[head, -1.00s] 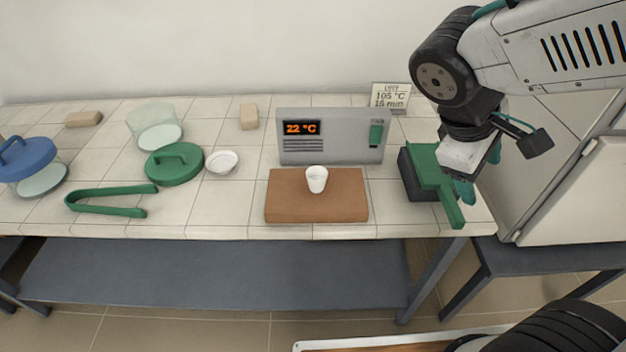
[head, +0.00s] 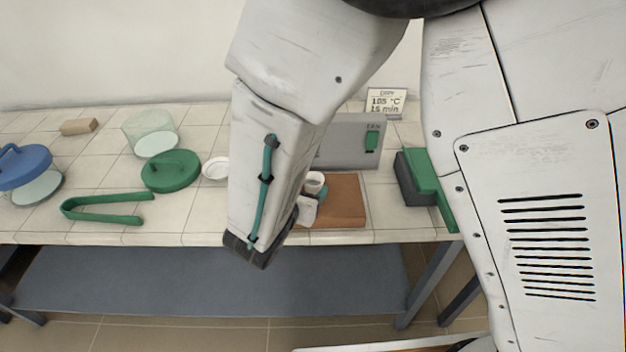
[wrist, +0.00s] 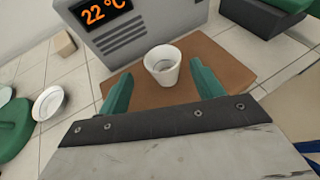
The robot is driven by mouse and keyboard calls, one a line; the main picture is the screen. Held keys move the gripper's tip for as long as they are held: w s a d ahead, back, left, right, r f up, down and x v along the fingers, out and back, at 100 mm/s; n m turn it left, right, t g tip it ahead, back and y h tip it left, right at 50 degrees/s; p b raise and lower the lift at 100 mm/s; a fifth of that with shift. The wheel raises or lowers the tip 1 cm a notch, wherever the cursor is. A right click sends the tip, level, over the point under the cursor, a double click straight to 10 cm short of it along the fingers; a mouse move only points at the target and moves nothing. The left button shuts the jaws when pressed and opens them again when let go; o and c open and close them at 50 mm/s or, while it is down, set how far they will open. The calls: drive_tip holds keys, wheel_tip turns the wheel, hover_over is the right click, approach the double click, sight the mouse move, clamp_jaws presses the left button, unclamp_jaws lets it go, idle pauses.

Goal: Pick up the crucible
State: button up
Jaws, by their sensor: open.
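The crucible (wrist: 162,65) is a small white cup standing upright on a brown board (wrist: 214,62) in front of the grey control box. In the head view the crucible (head: 314,182) shows just past my gripper, partly hidden by it. My gripper (wrist: 160,82) is open, with its two green fingers apart. In the wrist view the crucible lies between and slightly beyond the fingertips, and I cannot tell whether either finger touches it. In the head view my gripper (head: 316,200) is mostly hidden by my arm.
The grey box (head: 352,142) with a 22 °C display stands behind the board. A green-and-dark block (head: 424,178) is at the right. A white dish (head: 214,168), green lid (head: 171,172), green tongs (head: 105,209) and blue lid (head: 24,167) lie to the left.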

sight(313, 174)
drive_tip(key=w+d+f, duration=0.2)
drive_tip(key=w+f, duration=0.1)
drive_tip(key=shift+w, duration=0.2)
drive_tip(key=shift+w+d+f, duration=0.1)
drive_tip(key=shift+w+d, duration=0.1)
drive_tip(key=shift+w, duration=0.2)
drive_tip(key=c, duration=1.2)
drive_tip(key=shift+o, duration=0.2)
drive_tip(key=shift+r, duration=0.7)
wheel_tip(313, 174, up, 2)
drive_tip(key=shift+r, duration=0.1)
drive_tip(key=s+r, duration=0.1)
drive_tip(key=s, duration=1.5)
drive_tip(key=shift+a+r, duration=0.2)
drive_tip(key=shift+a, duration=0.1)
